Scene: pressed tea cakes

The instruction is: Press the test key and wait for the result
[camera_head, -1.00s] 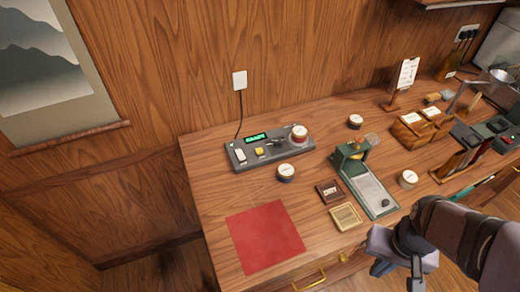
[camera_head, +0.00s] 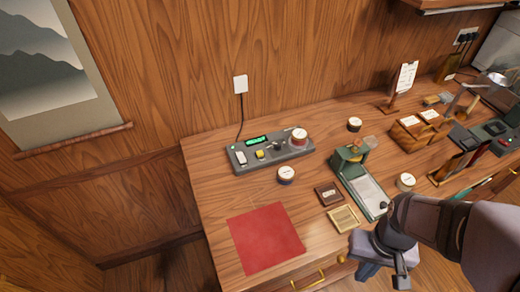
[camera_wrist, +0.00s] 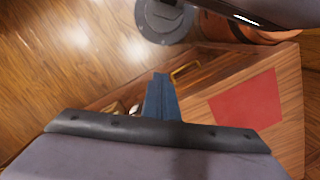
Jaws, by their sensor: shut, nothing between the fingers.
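The grey tester (camera_head: 240,168) stands at the back left of the desk, near the wall. It has a lit green display (camera_head: 257,140), whose lettering is too small to read surely. On its top are a white rocker or key (camera_head: 241,158), a yellow key (camera_head: 260,155) and a small knob or lever. I cannot read which one is marked test. A round, white-topped tin (camera_head: 299,135) sits on its right end. My gripper (camera_head: 366,270) is at the desk's front edge, far from the tester, its fingers closed and empty. The wrist view shows the blue fingers (camera_wrist: 160,96) together.
A red mat (camera_head: 266,238) lies at the front left and also shows in the wrist view (camera_wrist: 247,98). A green press (camera_head: 358,180), small plates and several tins stand between my gripper and the tester. A cord runs from the tester to a wall socket (camera_head: 240,84).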

